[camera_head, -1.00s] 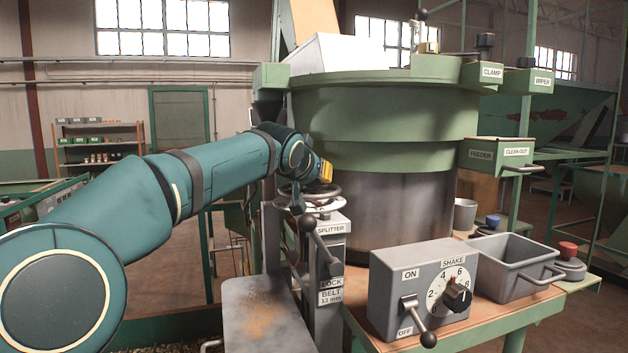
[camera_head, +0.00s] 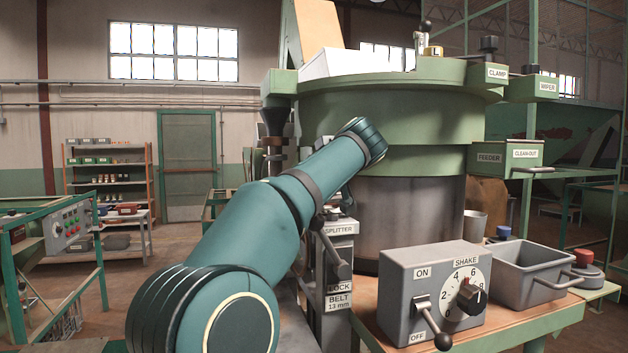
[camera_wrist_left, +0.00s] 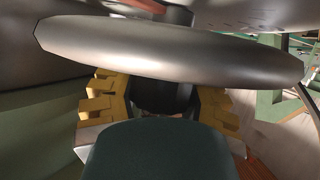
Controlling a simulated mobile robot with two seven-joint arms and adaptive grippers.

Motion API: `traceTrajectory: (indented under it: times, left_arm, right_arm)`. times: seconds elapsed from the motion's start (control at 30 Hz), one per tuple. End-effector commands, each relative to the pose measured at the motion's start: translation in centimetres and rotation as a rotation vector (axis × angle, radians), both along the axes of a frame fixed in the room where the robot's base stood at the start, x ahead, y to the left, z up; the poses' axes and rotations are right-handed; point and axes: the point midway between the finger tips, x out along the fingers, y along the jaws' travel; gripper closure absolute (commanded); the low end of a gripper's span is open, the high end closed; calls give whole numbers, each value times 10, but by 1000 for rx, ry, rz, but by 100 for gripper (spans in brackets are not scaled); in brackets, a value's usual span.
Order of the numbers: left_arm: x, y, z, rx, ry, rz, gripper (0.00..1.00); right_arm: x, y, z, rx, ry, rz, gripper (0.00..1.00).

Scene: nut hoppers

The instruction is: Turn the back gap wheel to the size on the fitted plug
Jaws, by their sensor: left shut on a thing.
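My left gripper (camera_wrist_left: 160,104) shows in the left wrist view, its yellow fingers shut on a dark round piece (camera_wrist_left: 160,92). A broad grey metal rim (camera_wrist_left: 170,48) spans the view just beyond the fingers, and I cannot tell whether the dark piece belongs to it. In the head view my left arm reaches to the green bowl, and its gripper is hidden behind the arm. The gap wheels are not clearly seen there. No marked size on a fitted plug can be read. My right gripper is not in view.
The big green bowl (camera_head: 400,112) stands close beyond my left arm. The splitter post (camera_head: 339,245), with a lever and a label reading BELT 13 mm, is beside it. A grey SHAKE switch box (camera_head: 400,270) and a grey bin (camera_head: 545,290) stand on the bench at right.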

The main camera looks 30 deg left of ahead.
Motion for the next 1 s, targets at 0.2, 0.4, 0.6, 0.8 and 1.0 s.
traceTrajectory:
  times: [0.2,0.4,0.6,0.8,1.0]
  left_arm:
    - [-1,-2,1,-2,4,112,100]
    - [-2,-1,0,-4,3,166,100]
    - [-2,-1,-1,-5,4,185,100]
    - [-2,-1,-1,-5,4,185,100]
    - [-2,-1,-1,-5,4,183,39]
  right_arm:
    - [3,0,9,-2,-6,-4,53]
    - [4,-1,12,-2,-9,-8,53]
    - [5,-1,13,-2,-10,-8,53]
    - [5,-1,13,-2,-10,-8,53]
    - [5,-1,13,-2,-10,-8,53]
